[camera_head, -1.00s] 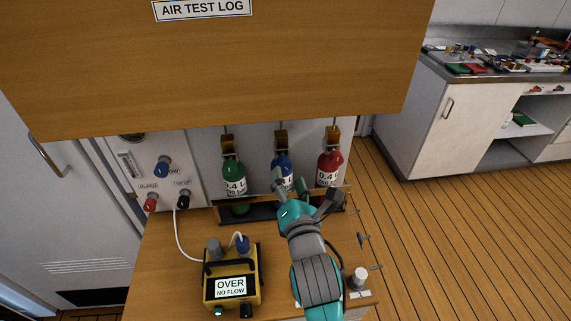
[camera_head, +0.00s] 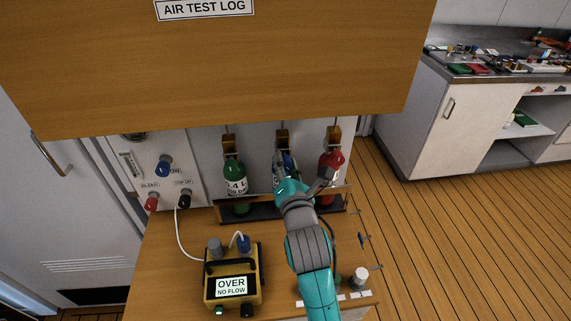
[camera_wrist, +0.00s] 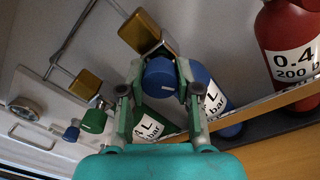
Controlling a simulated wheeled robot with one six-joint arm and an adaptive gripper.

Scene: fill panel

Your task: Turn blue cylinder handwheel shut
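The blue cylinder (camera_wrist: 204,84) is fixed to the wall panel between the green and red ones; in the head view my gripper (camera_head: 287,172) hides most of it. Its blue handwheel (camera_wrist: 160,78), with a white mark on its face, shows in the wrist view. My gripper (camera_wrist: 160,90) is open with one finger on each side of the handwheel. The fingertips are very close to its rim; I cannot tell whether they touch it. A brass valve block (camera_wrist: 139,32) sits just behind the handwheel.
The red cylinder (camera_head: 330,162) stands close on the right and the green cylinder (camera_head: 235,178) on the left. A rail (camera_head: 345,189) crosses in front. A yellow meter (camera_head: 232,287) reading OVER NO FLOW sits on the bench. A wooden cabinet (camera_head: 220,70) overhangs above.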

